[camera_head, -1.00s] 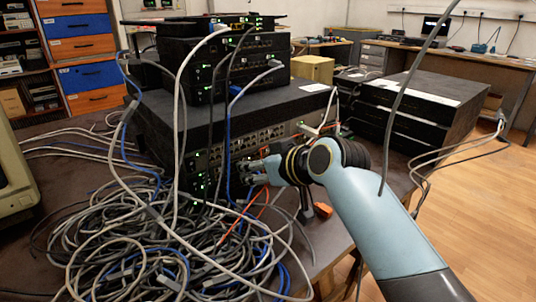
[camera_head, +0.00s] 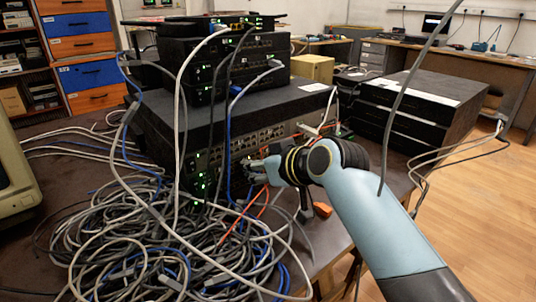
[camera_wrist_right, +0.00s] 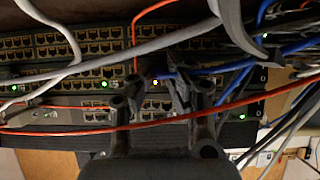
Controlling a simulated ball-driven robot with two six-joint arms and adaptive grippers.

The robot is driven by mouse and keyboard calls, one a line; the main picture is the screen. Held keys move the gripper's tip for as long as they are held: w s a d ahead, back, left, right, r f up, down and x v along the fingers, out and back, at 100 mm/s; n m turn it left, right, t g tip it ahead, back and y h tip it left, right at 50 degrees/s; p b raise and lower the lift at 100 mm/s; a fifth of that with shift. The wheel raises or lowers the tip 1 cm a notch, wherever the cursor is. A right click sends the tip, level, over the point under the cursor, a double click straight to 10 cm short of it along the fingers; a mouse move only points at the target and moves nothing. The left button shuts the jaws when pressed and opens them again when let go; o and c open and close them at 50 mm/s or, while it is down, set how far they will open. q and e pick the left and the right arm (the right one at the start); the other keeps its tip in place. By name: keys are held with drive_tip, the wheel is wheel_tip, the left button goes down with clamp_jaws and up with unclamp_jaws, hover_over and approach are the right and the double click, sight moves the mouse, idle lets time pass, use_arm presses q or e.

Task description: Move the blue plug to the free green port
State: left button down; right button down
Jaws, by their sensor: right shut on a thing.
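My right gripper (camera_head: 252,172) is at the front of the lowest, large switch (camera_head: 262,143), close to its ports. In the right wrist view its fingers (camera_wrist_right: 158,84) are shut on the blue plug (camera_wrist_right: 167,74), which is mostly hidden between them. A blue cable (camera_wrist_right: 205,71) runs from there to the right. An orange light shows between the fingertips. Green port lights (camera_wrist_right: 104,85) show left of the fingers, and another green light (camera_wrist_right: 242,116) to the right. I cannot tell whether the plug is seated in a port. My left gripper is not in view.
A heap of tangled grey and blue cables (camera_head: 150,255) covers the table front. Grey cables (camera_wrist_right: 130,52) hang across the upper ports. Black boxes (camera_head: 415,105) stand to the right.

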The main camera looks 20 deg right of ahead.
idle(0.3)
drive_tip(key=shift+s+d+r+p, duration=0.1)
drive_tip(key=shift+s+d+p, duration=0.1)
drive_tip(key=shift+s+p, duration=0.25)
drive_tip(key=shift+s+d+p, duration=0.2)
drive_tip(key=shift+s+p, duration=0.05)
drive_tip(key=shift+s, duration=0.3)
drive_tip(key=shift+s+d+p, duration=0.2)
drive_tip(key=shift+s+p, duration=0.1)
drive_tip(key=shift+s, duration=0.25)
drive_tip(key=shift+s+d+p, duration=0.2)
drive_tip(key=shift+s+p, duration=0.1)
drive_tip(key=shift+s, duration=0.25)
drive_tip(key=c, duration=2)
unclamp_jaws()
clamp_jaws()
